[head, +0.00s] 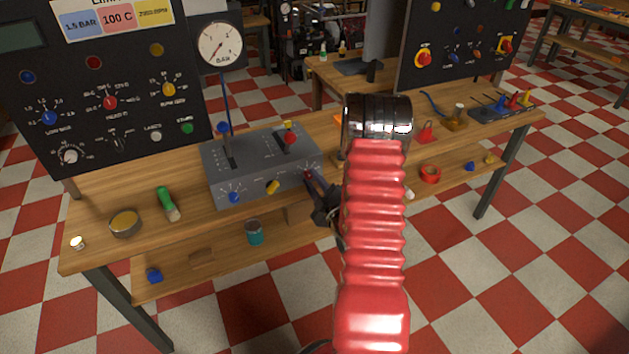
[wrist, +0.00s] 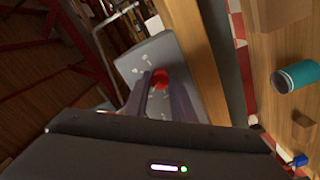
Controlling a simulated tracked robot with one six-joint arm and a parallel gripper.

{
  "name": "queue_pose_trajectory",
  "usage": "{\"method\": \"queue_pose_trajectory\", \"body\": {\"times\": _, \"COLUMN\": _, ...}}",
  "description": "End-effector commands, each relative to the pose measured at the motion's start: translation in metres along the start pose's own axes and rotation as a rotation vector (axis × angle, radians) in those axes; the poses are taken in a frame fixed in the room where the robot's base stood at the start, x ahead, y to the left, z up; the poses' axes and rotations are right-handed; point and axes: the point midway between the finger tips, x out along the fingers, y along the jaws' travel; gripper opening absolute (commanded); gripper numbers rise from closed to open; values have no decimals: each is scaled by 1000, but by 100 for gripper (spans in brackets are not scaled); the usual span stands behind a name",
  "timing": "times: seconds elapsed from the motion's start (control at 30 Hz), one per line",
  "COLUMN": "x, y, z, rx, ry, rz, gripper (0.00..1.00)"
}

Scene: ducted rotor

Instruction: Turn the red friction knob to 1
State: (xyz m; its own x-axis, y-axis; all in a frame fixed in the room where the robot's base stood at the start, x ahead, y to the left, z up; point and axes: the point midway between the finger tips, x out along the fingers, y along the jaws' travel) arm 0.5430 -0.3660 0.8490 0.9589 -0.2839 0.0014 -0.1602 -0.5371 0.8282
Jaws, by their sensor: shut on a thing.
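The red friction knob (wrist: 160,78) sits on the sloped front of the grey lever box (head: 215,170), at the right end of its row of knobs. My gripper (head: 311,180) reaches this front from the right and is shut on the red knob. In the wrist view my gripper's two dark fingers (wrist: 158,88) stand on either side of the knob. White scale marks (wrist: 140,72) show beside it, but their numbers and the knob's pointer are too small to read. The fingers partly hide the knob in the head view.
A blue knob (head: 233,197) and a yellow knob (head: 272,187) are on the same front. Two levers, blue-tipped (head: 223,127) and red-handled (head: 290,138), rise from the box top. A green-handled tool (head: 165,200) and a round tin (head: 125,222) lie left on the wooden bench.

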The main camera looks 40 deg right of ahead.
Motion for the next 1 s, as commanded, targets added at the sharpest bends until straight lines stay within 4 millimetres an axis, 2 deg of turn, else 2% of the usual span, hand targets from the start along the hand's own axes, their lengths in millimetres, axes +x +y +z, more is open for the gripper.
{"method": "queue_pose_trajectory", "body": {"times": 0.03, "x": -2, "y": -4, "z": 3, "rx": -41, "ry": -9, "rz": -10, "gripper": 1}}
{"method": "queue_pose_trajectory", "body": {"times": 0.7, "x": -2, "y": -5, "z": 2, "rx": -674, "ry": -4, "rz": -13, "gripper": 1}}
{"method": "queue_pose_trajectory", "body": {"times": 1.0, "x": -2, "y": -5, "z": 2, "rx": -904, "ry": -2, "rz": -14, "gripper": 1}}
